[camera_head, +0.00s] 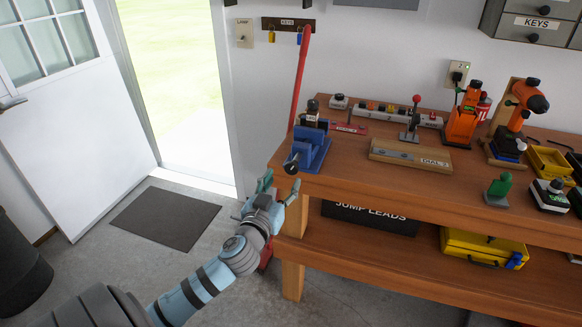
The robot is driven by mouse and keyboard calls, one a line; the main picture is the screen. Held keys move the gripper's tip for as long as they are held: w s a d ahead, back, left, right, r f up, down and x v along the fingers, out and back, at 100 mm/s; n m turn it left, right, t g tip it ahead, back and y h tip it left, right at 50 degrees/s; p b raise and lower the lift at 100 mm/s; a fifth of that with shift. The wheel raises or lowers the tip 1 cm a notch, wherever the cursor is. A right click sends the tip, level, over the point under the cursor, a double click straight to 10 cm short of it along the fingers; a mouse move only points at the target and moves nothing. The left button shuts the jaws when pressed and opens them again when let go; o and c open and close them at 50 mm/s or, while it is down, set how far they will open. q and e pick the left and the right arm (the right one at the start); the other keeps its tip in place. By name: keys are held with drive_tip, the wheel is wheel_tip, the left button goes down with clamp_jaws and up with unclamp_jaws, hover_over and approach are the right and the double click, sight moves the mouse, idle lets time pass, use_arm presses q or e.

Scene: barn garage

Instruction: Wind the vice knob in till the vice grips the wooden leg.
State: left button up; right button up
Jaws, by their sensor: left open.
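The blue vice (311,150) is mounted at the left front corner of the workbench. Its dark round knob (291,167) faces the front left, at the bench edge. A dark upright piece (312,112) stands at the back of the vice; I cannot tell whether it is the wooden leg or whether the jaws touch it. My left gripper (279,188) is open and empty, with its green-tipped fingers pointing up. It is just below and to the left of the knob, and appears apart from it. My right gripper is not in view.
A red pole (300,78) rises behind the vice. The lower shelf holds a yellow case (483,248).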

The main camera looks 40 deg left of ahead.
sight(291, 169)
use_arm(q)
drive_tip(key=x, duration=0.6)
drive_tip(key=shift+w, duration=0.1)
drive_tip(key=shift+w+a, duration=0.2)
drive_tip(key=shift+w, duration=0.4)
drive_tip(key=c, duration=1.1)
drive_tip(key=shift+m, duration=0.3)
